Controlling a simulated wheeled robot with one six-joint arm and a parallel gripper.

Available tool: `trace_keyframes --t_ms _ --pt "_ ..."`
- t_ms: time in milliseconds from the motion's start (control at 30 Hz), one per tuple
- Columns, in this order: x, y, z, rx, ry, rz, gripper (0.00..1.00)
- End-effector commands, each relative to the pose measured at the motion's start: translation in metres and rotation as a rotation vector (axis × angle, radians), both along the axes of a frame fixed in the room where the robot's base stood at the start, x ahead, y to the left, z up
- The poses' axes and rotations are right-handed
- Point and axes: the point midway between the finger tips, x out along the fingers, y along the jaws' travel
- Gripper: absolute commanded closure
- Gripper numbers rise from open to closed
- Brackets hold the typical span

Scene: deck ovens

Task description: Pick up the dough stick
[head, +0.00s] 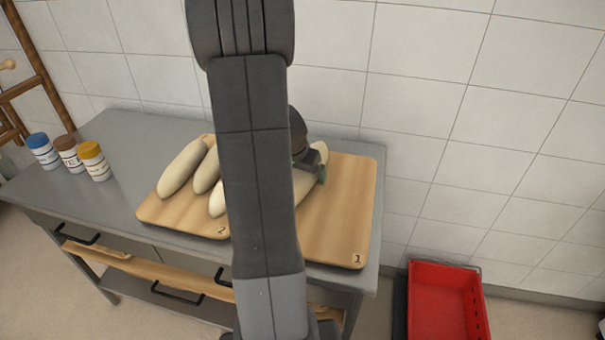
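Several pale dough sticks lie on the wooden board marked 2 (160,212); the leftmost dough stick (184,168) is in full view, and those beside it are partly hidden by my arm. Another dough stick (304,186) is on the wooden board marked 1 (345,215), partly covered by my arm and gripper. My gripper (318,172) is at this stick, near its upper end. The fingers are small and mostly hidden, so I cannot tell whether they are closed on it.
Both boards lie on a grey metal table (120,150). Blue-, brown- and yellow-lidded jars (95,165) stand at its left. A red crate (440,300) stands right of the table. A tiled wall (430,90) is behind. The right part of board 1 is bare.

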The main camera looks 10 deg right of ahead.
Motion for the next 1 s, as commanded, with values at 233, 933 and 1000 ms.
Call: trace_keyframes --t_ms 233,933,1000 --pt "0.000 0.000 0.000 0.000 0.000 0.000 0.44" --pt "0.001 0.000 0.062 -0.001 -0.008 -0.001 0.66" --pt "0.001 0.000 0.075 0.000 -0.007 -0.002 0.66"
